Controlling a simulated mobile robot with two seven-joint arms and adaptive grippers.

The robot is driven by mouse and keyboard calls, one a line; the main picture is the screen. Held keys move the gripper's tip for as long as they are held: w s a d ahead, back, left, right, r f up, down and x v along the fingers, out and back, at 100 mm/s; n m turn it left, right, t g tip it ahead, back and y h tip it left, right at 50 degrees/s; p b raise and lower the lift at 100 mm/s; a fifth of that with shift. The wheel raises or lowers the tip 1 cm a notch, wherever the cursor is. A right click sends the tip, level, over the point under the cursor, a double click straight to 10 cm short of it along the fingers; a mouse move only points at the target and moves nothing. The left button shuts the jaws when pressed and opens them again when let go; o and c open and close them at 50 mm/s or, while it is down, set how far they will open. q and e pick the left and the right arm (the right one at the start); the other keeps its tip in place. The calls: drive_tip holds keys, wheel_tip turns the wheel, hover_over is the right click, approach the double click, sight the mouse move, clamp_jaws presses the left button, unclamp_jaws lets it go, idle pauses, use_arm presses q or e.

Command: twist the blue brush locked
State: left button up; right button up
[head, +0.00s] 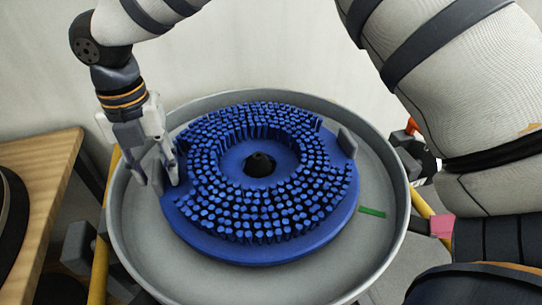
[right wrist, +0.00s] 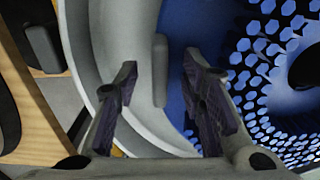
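The blue brush (head: 270,253) is a round disc with several rings of bristles and a dark centre hub, lying flat in the grey round tank (head: 215,286). One grey upright tab (head: 347,143) stands at its right edge. My right gripper (head: 157,181) points down at the brush's left edge. In the right wrist view its two fingers (right wrist: 160,66) are apart, with another grey tab (right wrist: 160,85) showing between them. No finger is seen pressed on that tab. The blue brush also shows in the right wrist view (right wrist: 200,25). My left gripper is not in view.
A green mark (head: 372,212) lies on the tank floor, right of the brush. A wooden table (head: 45,172) stands at the left. Yellow bars (head: 98,270) and grey blocks (head: 78,243) sit outside the tank rim. An arm of mine fills the upper right.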

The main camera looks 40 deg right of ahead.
clamp_jaws()
drive_tip(key=shift+r, duration=0.1)
drive_tip(key=shift+w, duration=0.1)
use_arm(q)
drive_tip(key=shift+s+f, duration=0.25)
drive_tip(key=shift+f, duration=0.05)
use_arm(e)
drive_tip(key=shift+w+d+m, duration=0.35)
drive_tip(key=shift+w+m, duration=0.1)
drive_tip(key=shift+w, duration=0.15)
drive_tip(key=shift+w+d+m, duration=0.3)
drive_tip(key=shift+w+m, duration=0.15)
drive_tip(key=shift+w, duration=0.1)
drive_tip(key=shift+w+d, duration=0.1)
use_arm(q)
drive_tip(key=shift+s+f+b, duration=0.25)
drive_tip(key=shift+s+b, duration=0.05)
drive_tip(key=shift+b, duration=0.1)
use_arm(e)
drive_tip(key=shift+w+d+m, duration=0.85)
drive_tip(key=shift+w+m, duration=0.15)
drive_tip(key=shift+w, duration=0.1)
